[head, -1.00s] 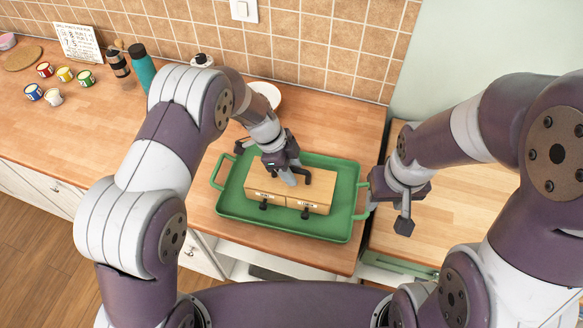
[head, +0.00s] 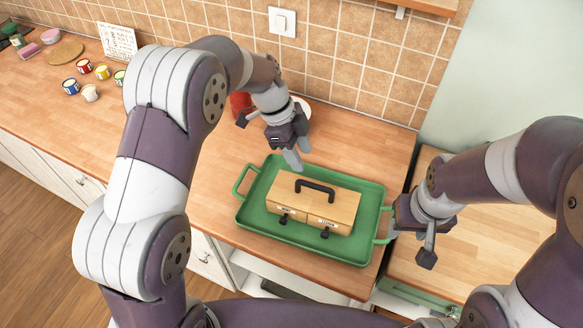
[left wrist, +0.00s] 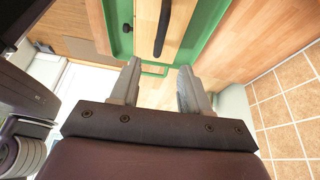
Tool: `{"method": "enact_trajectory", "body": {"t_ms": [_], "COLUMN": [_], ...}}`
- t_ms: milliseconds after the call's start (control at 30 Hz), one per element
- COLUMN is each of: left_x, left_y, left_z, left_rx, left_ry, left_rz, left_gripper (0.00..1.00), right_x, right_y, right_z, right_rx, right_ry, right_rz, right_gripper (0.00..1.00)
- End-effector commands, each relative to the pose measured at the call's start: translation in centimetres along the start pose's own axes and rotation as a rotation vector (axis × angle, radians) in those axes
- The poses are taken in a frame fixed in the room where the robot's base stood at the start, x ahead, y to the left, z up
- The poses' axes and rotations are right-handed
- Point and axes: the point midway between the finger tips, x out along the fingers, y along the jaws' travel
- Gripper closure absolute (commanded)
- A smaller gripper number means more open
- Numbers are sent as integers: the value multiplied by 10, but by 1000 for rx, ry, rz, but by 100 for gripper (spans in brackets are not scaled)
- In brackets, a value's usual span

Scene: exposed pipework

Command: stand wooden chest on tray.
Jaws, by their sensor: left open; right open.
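The wooden chest (head: 335,207) sits upright on the green tray (head: 262,228), inside its rim, with a black handle on top and two dark knobs on its front. In the left wrist view the chest (left wrist: 178,42) and tray (left wrist: 215,15) show only in part, at the top. My left gripper (head: 293,160) is open and empty, above and behind the chest, apart from its handle; its fingers also show in the left wrist view (left wrist: 158,88). My right gripper (head: 412,238) is open beside the tray's right handle; I cannot tell whether it touches it.
Several small paint cans (head: 85,66) stand on the counter at the far left, near a calendar (head: 117,40). A red object (head: 240,104) and a white plate (head: 302,108) are partly hidden behind my left arm. The counter left of the tray is clear.

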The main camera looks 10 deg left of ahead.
Motion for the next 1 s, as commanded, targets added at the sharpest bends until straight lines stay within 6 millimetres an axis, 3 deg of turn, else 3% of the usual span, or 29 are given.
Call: {"method": "enact_trajectory", "body": {"t_ms": [133, 233, 400, 500, 600, 733, 933, 1000], "left_x": [-2, -12, -37, -44, -45, -44, -43, -33], "left_y": [3, 24, 104, 150, 182, 198, 198, 198], "left_z": [3, 18, 61, 77, 84, 86, 86, 91], "left_rx": [-29, -263, -1004, -1369, -1607, -1731, -1739, -1739], "left_ry": [-8, -71, -214, -230, -211, -194, -193, -194], "left_rz": [-1, -24, -194, -321, -412, -456, -456, -455], "left_gripper": [54, 54, 54, 54, 54, 54, 54, 54], "right_x": [0, 0, 0, 0, 0, 0, 0, 11], "right_y": [0, 0, 0, 0, 0, 0, 0, 0], "right_z": [0, 0, 0, 0, 0, 0, 0, 2], "right_rx": [0, 0, 0, 0, 0, 0, 0, 0], "right_ry": [-1, -2, -1, -1, -1, -1, -1, -1], "right_rz": [0, 0, 0, 0, 0, 0, 0, 0], "right_gripper": [53, 53, 53, 53, 53, 53, 53, 53]}}
